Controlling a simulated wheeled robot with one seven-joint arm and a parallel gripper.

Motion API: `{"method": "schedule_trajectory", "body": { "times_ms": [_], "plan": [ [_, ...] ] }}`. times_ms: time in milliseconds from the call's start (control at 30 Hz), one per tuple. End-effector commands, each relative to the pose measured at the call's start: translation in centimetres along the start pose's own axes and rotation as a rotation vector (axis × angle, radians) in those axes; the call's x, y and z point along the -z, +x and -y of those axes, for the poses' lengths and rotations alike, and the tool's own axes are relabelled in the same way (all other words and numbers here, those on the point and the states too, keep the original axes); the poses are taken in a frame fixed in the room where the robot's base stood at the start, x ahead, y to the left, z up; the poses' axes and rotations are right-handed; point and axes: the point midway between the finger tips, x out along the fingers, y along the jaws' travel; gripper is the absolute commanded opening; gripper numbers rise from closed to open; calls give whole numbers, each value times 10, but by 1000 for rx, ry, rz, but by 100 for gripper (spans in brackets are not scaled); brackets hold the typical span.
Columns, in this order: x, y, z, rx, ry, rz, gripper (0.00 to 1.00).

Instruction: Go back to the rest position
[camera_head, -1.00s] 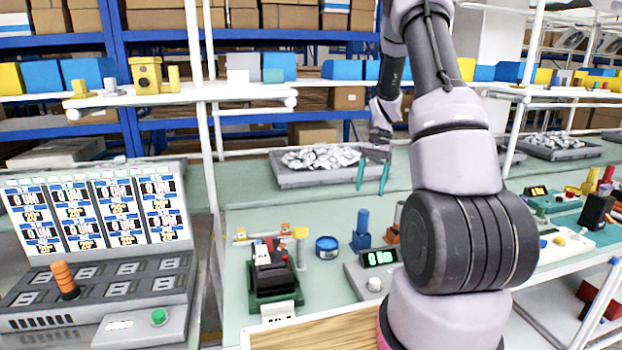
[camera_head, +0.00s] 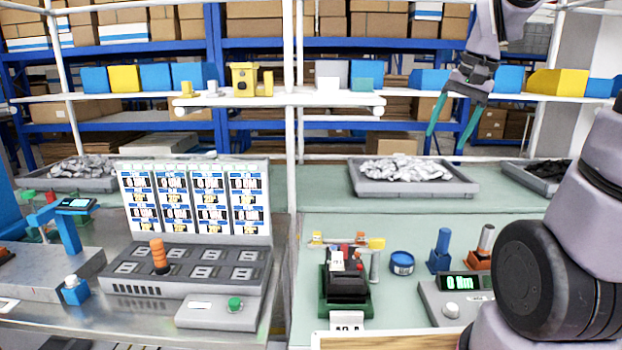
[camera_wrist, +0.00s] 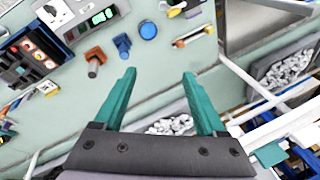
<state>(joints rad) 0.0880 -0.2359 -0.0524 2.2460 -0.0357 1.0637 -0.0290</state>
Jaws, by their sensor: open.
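My gripper (camera_head: 455,122) is raised at the upper right of the head view, in front of the shelf with bins. Its two teal fingers are spread apart with nothing between them. In the wrist view my gripper (camera_wrist: 160,100) also shows open and empty above the green bench. The black breaker device (camera_head: 346,278) sits in a green holder on the bench, well below and left of my gripper. The torque meter (camera_head: 458,298) with a lit display stands to its right, partly hidden by my arm.
A grey tray of metal parts (camera_head: 413,187) lies at the back of the bench. A panel with several displays (camera_head: 195,205) stands on the left metal table. A blue round tin (camera_head: 402,263) and a blue post (camera_head: 440,250) stand on the bench. A white shelf rail (camera_head: 280,100) crosses behind.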

Motion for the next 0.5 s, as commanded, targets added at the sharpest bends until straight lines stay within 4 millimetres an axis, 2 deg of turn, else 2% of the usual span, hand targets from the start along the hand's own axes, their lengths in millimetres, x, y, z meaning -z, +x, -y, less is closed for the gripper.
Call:
{"method": "schedule_trajectory", "body": {
  "times_ms": [33,200,400,500],
  "plan": [
    [-12,-11,2,18,-23,-33,74],
    [-49,-37,5,69,-90,-135,74],
    [-87,-57,3,124,-159,-244,74],
    [-99,-62,1,142,-181,-282,74]
  ]
}}
